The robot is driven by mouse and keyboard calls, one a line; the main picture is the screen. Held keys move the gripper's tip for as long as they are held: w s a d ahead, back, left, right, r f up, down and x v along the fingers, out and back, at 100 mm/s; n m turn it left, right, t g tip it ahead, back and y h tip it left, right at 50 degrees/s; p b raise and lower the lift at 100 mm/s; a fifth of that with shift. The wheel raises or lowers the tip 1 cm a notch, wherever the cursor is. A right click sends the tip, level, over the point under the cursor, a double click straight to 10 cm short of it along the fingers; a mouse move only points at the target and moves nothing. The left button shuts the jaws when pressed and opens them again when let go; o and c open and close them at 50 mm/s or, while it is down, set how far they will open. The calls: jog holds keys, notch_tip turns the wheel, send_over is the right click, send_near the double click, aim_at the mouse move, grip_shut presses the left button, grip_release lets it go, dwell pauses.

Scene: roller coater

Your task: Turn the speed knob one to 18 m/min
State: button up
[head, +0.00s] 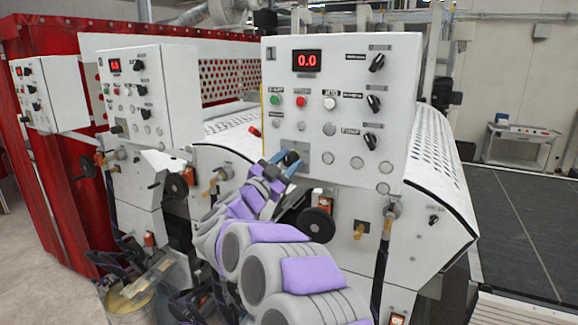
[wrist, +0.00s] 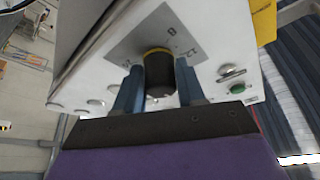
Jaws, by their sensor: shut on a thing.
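The nearest white control panel (head: 330,75) carries a red display (head: 307,61) that reads 0.0. My gripper (head: 287,165) is at the lower left of this panel, at a dark knob (head: 292,158) partly hidden by my fingers. In the wrist view, the black knob (wrist: 159,74) with a yellow ring at its base stands between the two blue fingers of my gripper (wrist: 158,88). The fingers are shut on its sides.
Several other dark knobs, such as one at the upper right (head: 377,62), sit on the same panel. A green button (head: 274,100) and a red button (head: 302,102) are above my gripper. A black handwheel (head: 314,224) is below. Two similar panels stand further left.

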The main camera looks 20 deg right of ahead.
jog(key=m+g, duration=0.1)
jog(key=m, duration=0.2)
jog(key=m+g, duration=0.2)
jog(key=m, duration=0.1)
jog(key=shift+a+f+m+b, duration=0.1)
jog(key=shift+f+m+b, duration=0.05)
jog(key=shift+m+b, duration=0.25)
jog(key=shift+m+g+y, duration=0.5)
jog(key=shift+m, duration=1)
jog(key=shift+s, duration=0.1)
jog(key=shift+c, duration=0.3)
jog(key=o, duration=0.7)
jog(key=shift+c, duration=0.2)
jog(key=o, duration=0.4)
jog(key=shift+w+a, duration=0.1)
jog(key=shift+w, duration=0.1)
jog(key=shift+c, duration=0.2)
jog(key=shift+s+a+r, duration=0.15)
jog(key=shift+r, duration=0.05)
jog(key=v, duration=1.7)
jog(key=shift+a+b, duration=0.15)
jog(key=shift+b, duration=0.3)
